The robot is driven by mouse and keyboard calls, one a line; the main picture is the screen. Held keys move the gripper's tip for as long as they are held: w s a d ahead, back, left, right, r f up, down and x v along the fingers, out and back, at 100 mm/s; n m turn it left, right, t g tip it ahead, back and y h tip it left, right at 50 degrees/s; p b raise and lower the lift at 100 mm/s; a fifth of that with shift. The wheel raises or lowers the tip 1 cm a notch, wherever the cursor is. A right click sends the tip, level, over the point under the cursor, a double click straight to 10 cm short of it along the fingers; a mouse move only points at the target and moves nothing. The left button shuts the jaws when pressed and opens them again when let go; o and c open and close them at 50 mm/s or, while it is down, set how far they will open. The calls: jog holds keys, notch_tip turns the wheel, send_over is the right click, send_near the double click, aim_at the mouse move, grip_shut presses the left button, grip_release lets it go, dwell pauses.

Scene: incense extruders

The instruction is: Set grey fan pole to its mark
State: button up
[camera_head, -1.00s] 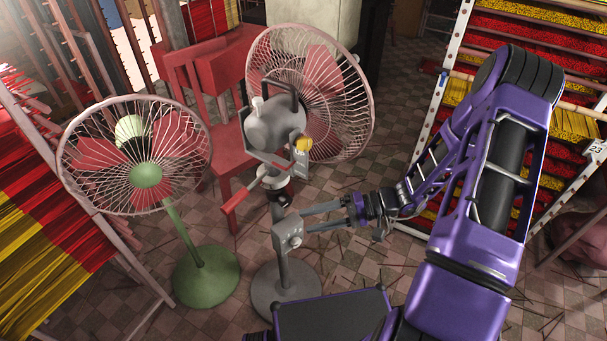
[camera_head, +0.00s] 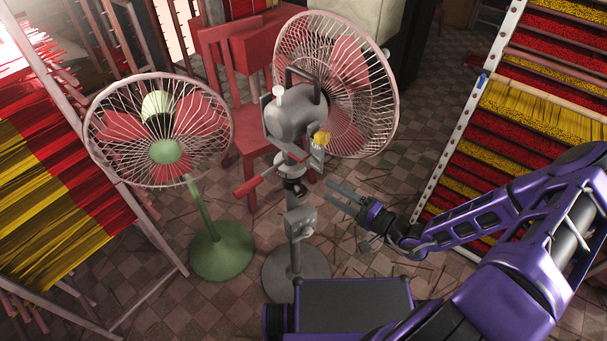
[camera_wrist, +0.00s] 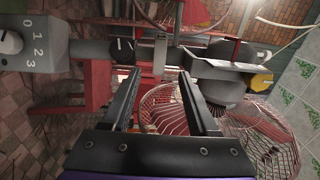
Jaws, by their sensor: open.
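The grey fan stands upright on its round grey base (camera_head: 296,272) in the head view, with its grey pole (camera_head: 295,235) below a grey motor housing and a large pinkish wire cage (camera_head: 352,85). A control box with a knob sits on the pole. My gripper (camera_head: 344,195) is open and empty to the right of the pole, apart from it. In the wrist view, my gripper's two fingers (camera_wrist: 158,95) are spread, with the numbered control box (camera_wrist: 30,42) at the left and the fan cage (camera_wrist: 265,135) beyond. I cannot make out a floor mark.
A green fan (camera_head: 222,250) stands left of the grey fan. A red chair (camera_head: 252,135) is behind them. Racks of red and yellow incense (camera_head: 55,190) stand at left, and another rack (camera_head: 530,110) is at right. Checkered floor with scattered sticks lies between.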

aim_at(299, 173)
jog(key=x, duration=1)
grip_shut()
dwell(1.2)
